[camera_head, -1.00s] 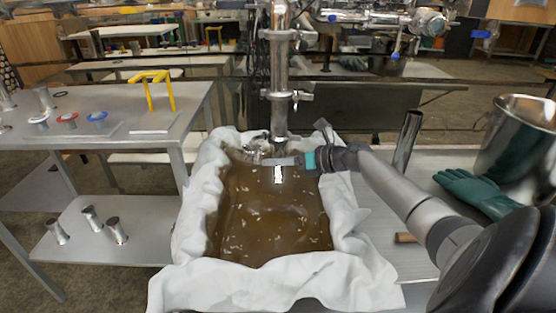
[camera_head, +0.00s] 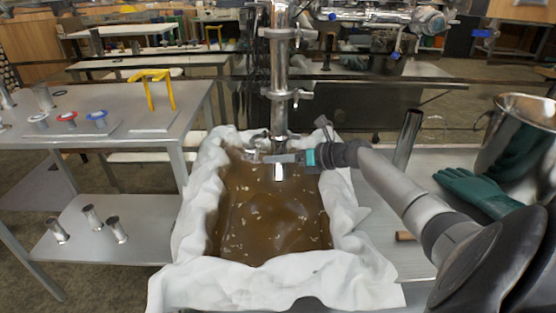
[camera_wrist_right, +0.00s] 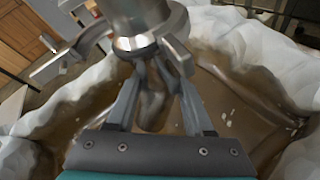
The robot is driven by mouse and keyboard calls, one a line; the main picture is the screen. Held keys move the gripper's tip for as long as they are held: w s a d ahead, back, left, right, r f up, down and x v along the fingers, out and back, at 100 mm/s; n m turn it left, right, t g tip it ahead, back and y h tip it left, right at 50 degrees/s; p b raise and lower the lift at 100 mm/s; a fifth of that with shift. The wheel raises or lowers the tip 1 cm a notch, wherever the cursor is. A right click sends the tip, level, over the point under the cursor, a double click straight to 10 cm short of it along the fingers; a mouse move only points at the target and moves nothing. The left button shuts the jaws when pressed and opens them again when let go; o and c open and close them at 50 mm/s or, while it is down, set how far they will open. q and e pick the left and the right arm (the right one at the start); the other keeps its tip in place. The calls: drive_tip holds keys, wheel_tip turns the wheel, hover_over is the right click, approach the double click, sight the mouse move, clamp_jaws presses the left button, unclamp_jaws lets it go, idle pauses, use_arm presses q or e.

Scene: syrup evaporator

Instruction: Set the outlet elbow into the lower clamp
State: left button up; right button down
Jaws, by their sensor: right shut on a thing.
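An upright steel pipe (camera_head: 280,72) hangs over the syrup pan. A clamp with wing-like handles (camera_wrist_right: 172,22) sits around its lower end in the right wrist view. My right gripper (camera_head: 272,158) reaches in from the right, low over the syrup, just under the pipe's end. Its fingers (camera_wrist_right: 165,72) converge beneath the clamp and are shut on a shiny metal piece, apparently the outlet elbow (camera_head: 278,172). A bright short part of it shows below the fingers. I cannot tell whether the elbow touches or sits in the clamp. My left gripper is out of view.
The cloth-lined pan (camera_head: 186,225) holds brown syrup. A table (camera_head: 135,142) at left carries a yellow stand and coloured rings; its lower shelf (camera_head: 75,240) holds several metal fittings. At right are green gloves (camera_head: 475,190), a steel pot (camera_head: 520,140) and a leaning tube (camera_head: 407,138).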

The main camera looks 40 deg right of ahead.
drive_tip(key=shift+c, duration=0.2)
unclamp_jaws()
drive_tip(key=shift+s, duration=0.1)
drive_tip(key=p+v, duration=0.7)
drive_tip(key=v, duration=0.8)
drive_tip(key=shift+p, duration=0.3)
